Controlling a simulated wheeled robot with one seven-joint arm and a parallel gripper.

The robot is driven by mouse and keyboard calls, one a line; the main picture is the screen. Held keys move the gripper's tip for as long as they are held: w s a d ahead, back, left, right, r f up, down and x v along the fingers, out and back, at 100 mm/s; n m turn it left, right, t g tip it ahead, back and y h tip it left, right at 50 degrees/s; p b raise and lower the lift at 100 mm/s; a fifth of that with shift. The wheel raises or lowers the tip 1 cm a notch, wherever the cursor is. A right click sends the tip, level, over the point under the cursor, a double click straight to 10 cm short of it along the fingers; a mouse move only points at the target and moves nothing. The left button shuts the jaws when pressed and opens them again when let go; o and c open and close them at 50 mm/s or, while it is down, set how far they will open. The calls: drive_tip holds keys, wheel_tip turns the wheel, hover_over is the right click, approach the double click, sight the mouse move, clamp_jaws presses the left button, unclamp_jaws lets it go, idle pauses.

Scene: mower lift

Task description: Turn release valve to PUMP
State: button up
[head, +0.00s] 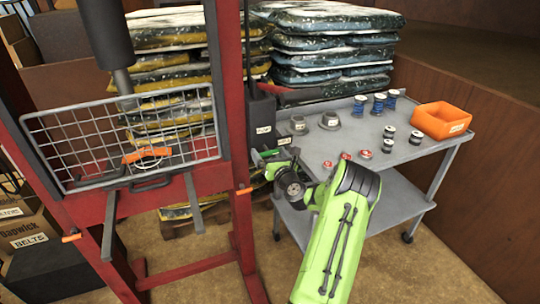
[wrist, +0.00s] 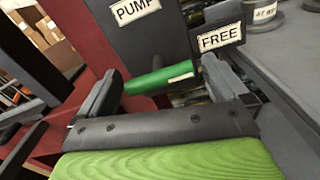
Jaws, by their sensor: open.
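The release valve's green handle (wrist: 160,79) shows in the wrist view below a dark housing (wrist: 150,45). It lies roughly crosswise between the two fingers of my gripper (wrist: 162,76), which is open, with gaps visible near the fingers. The PUMP label (wrist: 136,10) is above the handle on the housing, and the FREE label (wrist: 220,38) is up and to the right, near the handle's right end. In the head view the green handle (head: 268,153) shows small beside the red frame, with my gripper (head: 275,165) at it.
A red press frame (head: 228,100) with a wire guard (head: 130,135) stands on the left. A grey cart (head: 400,150) on the right holds spools, small parts and an orange bin (head: 441,120). Stacked bags (head: 330,45) stand behind. Brown floor is open in front.

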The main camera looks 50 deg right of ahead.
drive_tip(key=c, duration=0.7)
drive_tip(key=shift+n, duration=0.3)
drive_tip(key=n, duration=0.3)
drive_tip(key=shift+f+n+b, duration=0.1)
drive_tip(key=shift+n+b, duration=0.2)
drive_tip(key=n+b, duration=0.1)
drive_tip(key=n, duration=0.3)
drive_tip(key=shift+n+b, duration=0.3)
drive_tip(key=n+b, duration=0.3)
drive_tip(key=n, duration=0.2)
drive_tip(key=shift+n+b, duration=0.85)
drive_tip(key=shift+n, duration=1.15)
